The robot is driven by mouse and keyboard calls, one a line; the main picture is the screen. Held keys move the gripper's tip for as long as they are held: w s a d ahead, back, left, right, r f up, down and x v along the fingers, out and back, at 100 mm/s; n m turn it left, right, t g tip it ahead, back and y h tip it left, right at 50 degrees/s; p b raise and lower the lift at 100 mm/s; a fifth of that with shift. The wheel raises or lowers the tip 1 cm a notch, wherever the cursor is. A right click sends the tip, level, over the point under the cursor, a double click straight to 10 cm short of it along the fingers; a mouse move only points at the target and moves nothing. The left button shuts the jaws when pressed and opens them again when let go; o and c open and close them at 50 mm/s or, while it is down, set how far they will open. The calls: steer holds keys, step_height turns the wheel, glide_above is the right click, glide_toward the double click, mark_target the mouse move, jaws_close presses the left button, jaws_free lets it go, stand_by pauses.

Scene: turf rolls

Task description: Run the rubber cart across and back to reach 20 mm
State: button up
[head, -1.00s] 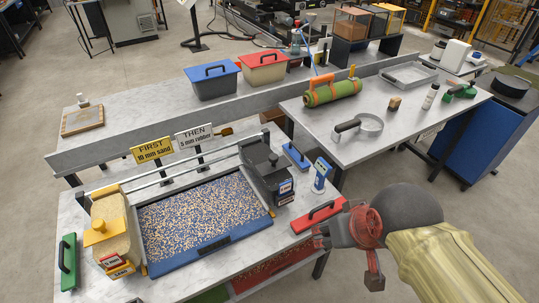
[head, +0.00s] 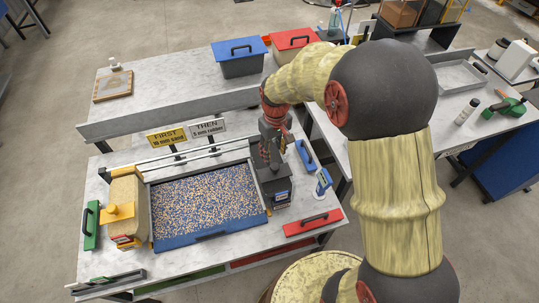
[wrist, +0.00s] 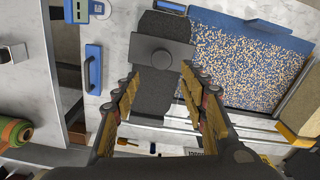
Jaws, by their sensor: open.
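The dark rubber cart (head: 273,187) stands at the right end of the speckled turf tray (head: 205,236), on the rails. In the wrist view the cart (wrist: 163,25) shows a round knob (wrist: 161,58) on top. My gripper (head: 272,150) is above the cart, pointing down. In the wrist view its fingers (wrist: 160,78) are spread on either side of the cart's knob, and nothing is held; whether they touch it I cannot tell. The yellow sand cart (head: 124,208) stands at the left end. The tray's fill is an even-looking layer of tan and dark blue granules.
Two signs, sand (head: 167,136) and rubber (head: 206,127), stand behind the tray. A green block (head: 92,226) is at the left.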

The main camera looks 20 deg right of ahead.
mark_target(274, 165)
steer(key=shift+s+a+f, duration=0.25)
steer(key=shift+s+f, duration=0.25)
steer(key=shift+f, duration=0.1)
step_height(274, 165, down, 7)
steer(key=shift+w+d+r+b, duration=0.15)
steer(key=shift+r+b, duration=0.05)
steer(key=shift+b, duration=0.1)
steer(key=shift+c, duration=1.3)
steer(key=c, duration=0.8)
jaws_close()
